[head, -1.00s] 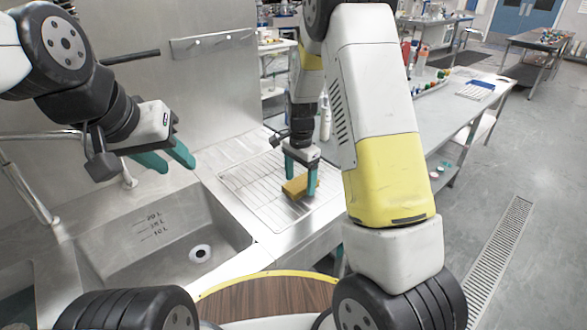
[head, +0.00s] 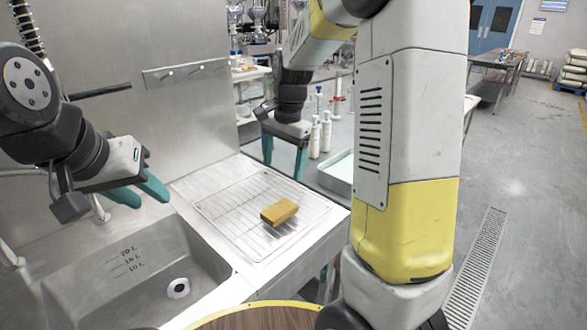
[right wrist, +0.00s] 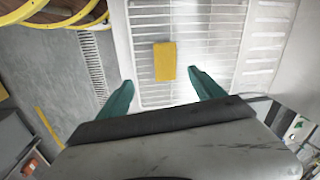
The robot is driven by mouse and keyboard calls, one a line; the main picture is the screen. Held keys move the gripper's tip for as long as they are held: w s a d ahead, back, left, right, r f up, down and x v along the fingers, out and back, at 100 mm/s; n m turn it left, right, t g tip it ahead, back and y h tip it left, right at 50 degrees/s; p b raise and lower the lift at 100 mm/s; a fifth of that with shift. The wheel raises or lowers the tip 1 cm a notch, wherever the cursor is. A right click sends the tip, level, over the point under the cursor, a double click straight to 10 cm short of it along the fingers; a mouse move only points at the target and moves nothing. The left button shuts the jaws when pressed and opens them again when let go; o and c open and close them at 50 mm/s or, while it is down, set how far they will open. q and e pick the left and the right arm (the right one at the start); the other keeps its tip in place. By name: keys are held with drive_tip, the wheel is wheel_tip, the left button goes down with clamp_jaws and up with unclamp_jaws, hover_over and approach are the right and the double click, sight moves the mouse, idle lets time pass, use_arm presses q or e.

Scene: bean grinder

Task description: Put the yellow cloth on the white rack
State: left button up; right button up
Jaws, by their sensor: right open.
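The yellow cloth (head: 279,211), a folded block shape, lies on the white wire rack (head: 222,212) beside the sink, toward the rack's right part. It also shows in the right wrist view (right wrist: 165,61), lying flat on the rack's wires (right wrist: 143,22). My right gripper (head: 285,166) is open and empty, raised above and behind the cloth, apart from it. Its two teal fingers (right wrist: 160,92) are spread wide in the right wrist view, with the cloth beyond them. My left gripper (head: 142,195) hangs over the back of the sink, its teal fingers apart and empty.
The steel sink (head: 110,270) with a drain lies left of the rack. A wall rail with hooks (head: 187,72) is behind. White bottles (head: 315,138) and a tray (head: 338,175) stand beyond the rack. A round wooden top (head: 265,318) is in front.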

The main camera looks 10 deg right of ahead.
drive_tip(key=s+d+r+n+t, duration=0.1)
drive_tip(key=s+r+n, duration=0.3)
drive_tip(key=s, duration=0.6)
drive_tip(key=s+r+n+t+y, duration=0.1)
drive_tip(key=s+r+n+t, duration=0.3)
drive_tip(key=s, duration=0.7)
drive_tip(key=shift+d+r+n, duration=0.4)
drive_tip(key=shift+r+n, duration=0.2)
drive_tip(key=shift+n, duration=0.3)
